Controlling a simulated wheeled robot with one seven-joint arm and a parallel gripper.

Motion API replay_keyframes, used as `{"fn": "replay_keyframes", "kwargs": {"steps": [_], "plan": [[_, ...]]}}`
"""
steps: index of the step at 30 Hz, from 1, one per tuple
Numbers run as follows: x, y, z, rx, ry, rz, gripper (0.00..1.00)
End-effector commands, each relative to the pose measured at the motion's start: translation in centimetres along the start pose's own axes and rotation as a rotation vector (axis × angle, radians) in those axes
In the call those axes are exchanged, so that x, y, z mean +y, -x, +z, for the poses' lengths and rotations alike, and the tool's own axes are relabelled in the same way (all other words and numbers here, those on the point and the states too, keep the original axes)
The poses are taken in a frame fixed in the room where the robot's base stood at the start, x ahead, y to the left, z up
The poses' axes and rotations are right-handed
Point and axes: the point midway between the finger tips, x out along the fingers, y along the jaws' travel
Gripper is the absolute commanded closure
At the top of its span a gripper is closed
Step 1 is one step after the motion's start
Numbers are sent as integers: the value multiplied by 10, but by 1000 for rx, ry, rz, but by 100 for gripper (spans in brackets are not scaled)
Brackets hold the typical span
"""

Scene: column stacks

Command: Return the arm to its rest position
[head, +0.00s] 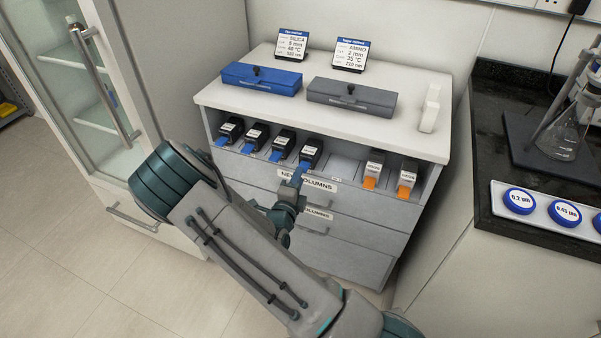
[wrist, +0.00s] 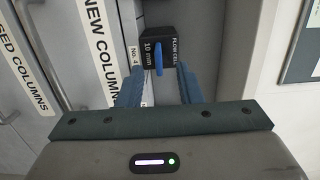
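My arm reaches across the front of the cabinet in the head view. My gripper (head: 294,183) is just in front of the open shelf, below the fourth blue-tabbed black cell (head: 311,150). In the wrist view my gripper (wrist: 160,86) has its two blue-grey fingers apart with nothing between them. A black block (wrist: 158,45) marked "10 mm" and "FLOW CELL" sits ahead of the fingertips, its blue tab facing me. The tab lies in line with the gap, and the fingers do not appear to grip it.
Three more blue-tabbed cells (head: 256,136) and two orange-tabbed ones (head: 407,178) share the shelf. A blue case (head: 262,84) and a grey case (head: 350,97) lie on the cabinet top (head: 230,97). A black counter (head: 487,150) with glassware stands right. Floor (head: 60,235) at left is clear.

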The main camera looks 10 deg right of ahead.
Motion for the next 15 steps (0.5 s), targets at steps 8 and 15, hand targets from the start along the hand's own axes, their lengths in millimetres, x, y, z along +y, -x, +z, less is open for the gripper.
{"fn": "replay_keyframes", "kwargs": {"steps": [8,15], "plan": [[-1,65,1,-3,1,1,68],[0,96,0,-1,0,-1,68]]}}
